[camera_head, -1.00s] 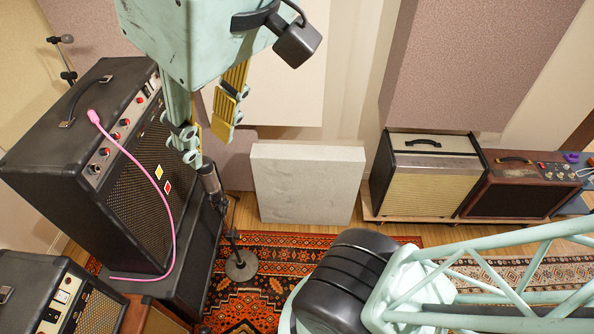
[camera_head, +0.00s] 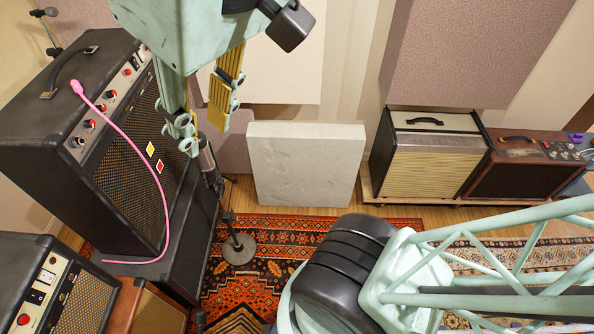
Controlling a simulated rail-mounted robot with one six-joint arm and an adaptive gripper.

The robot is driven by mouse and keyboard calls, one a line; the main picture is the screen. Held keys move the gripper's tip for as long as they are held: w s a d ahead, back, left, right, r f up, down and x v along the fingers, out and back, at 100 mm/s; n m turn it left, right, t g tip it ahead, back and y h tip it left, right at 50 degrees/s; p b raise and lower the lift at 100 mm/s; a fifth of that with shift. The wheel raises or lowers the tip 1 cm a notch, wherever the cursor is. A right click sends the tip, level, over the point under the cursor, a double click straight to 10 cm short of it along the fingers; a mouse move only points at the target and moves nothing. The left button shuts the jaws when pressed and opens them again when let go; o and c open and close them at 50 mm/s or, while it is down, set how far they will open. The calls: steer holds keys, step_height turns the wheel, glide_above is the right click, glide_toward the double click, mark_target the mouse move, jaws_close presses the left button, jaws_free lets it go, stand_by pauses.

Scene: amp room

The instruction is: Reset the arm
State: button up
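My gripper (camera_head: 206,131) hangs down at the upper left of the head view, below its pale green housing. Its two fingers are spread apart with nothing between them, so it is open and empty. It appears in front of the right side of a tall black amp (camera_head: 130,165), close to a microphone on a stand (camera_head: 238,248). I cannot tell the exact distance to either. My lattice arm link and dark joint fill the lower right.
A pink cable (camera_head: 150,178) is plugged into the black amp's top panel and hangs down its front. A smaller amp (camera_head: 55,290) stands at the lower left. A pale slab (camera_head: 305,163) stands behind the rug (camera_head: 280,228). A cream amp (camera_head: 425,155) and brown amp (camera_head: 523,168) sit right.

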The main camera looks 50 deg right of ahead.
step_height(320, 180, down, 12)
steer(key=b, duration=1)
steer(key=shift+s+f, duration=0.15)
steer(key=shift+s, duration=0.3)
stand_by(0.4)
